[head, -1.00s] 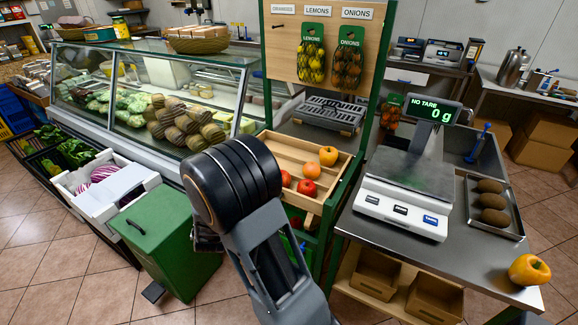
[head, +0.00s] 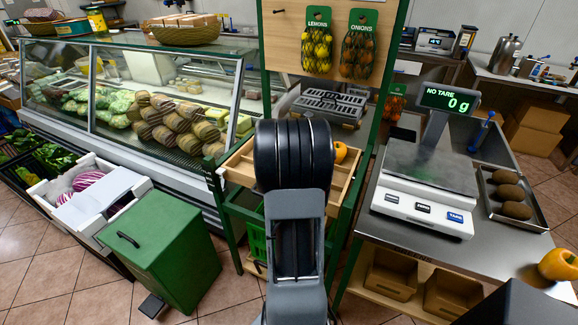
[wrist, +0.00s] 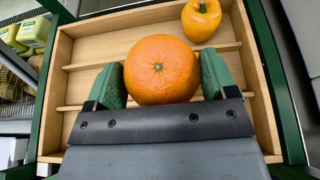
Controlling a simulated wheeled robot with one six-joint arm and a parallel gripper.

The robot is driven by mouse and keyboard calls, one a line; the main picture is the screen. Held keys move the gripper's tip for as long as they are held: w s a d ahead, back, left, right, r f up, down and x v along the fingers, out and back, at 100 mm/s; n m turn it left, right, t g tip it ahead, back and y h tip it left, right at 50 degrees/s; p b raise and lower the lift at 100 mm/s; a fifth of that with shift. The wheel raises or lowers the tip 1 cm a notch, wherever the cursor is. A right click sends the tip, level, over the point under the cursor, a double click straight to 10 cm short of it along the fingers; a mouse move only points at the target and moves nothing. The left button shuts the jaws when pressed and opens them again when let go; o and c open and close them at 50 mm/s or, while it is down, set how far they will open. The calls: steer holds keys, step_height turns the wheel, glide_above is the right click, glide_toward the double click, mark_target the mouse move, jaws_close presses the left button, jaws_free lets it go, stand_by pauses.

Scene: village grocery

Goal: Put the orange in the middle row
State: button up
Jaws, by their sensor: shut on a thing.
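My gripper (wrist: 163,76) is shut on the orange (wrist: 162,70), with a green finger on each side of it. In the wrist view the orange is over the middle of the wooden tray (wrist: 100,42), which has dividers running across. I cannot tell whether it touches the tray floor. A yellow-orange pepper (wrist: 201,18) lies in the far row, to the right of the orange. In the head view my arm hides the gripper, the orange and much of the tray (head: 238,172); the pepper (head: 340,151) shows at its right.
A scale (head: 427,190) stands on the counter to the right, near a tray of brown fruit (head: 512,210) and another pepper (head: 558,264). A green bin (head: 160,245) and a glass display case (head: 120,95) are to the left. Net bags hang above the tray.

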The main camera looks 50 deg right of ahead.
steer(key=shift+w+d+f, duration=0.1)
steer(key=shift+w+d, duration=0.15)
steer(key=shift+w, duration=0.1)
steer(key=w+f+p, duration=0.1)
steer(key=w+f, duration=0.1)
steer(key=w, duration=0.2)
steer(key=w+d+f+p, duration=0.1)
steer(key=w+f, duration=0.5)
steer(key=w, duration=0.1)
steer(key=shift+w+d+f+p, duration=0.15)
steer(key=shift+w+p, duration=0.2)
steer(key=shift+p, duration=0.05)
steer(key=shift+w+f, duration=0.45)
steer(key=shift+f, duration=0.1)
steer(key=shift+w+f+p, duration=0.1)
steer(key=shift+f+p, duration=0.25)
steer(key=shift+f, duration=1.25)
steer(key=shift+f, duration=0.1)
steer(key=shift+f, duration=0.15)
steer(key=o, duration=0.9)
steer(key=shift+o, duration=0.2)
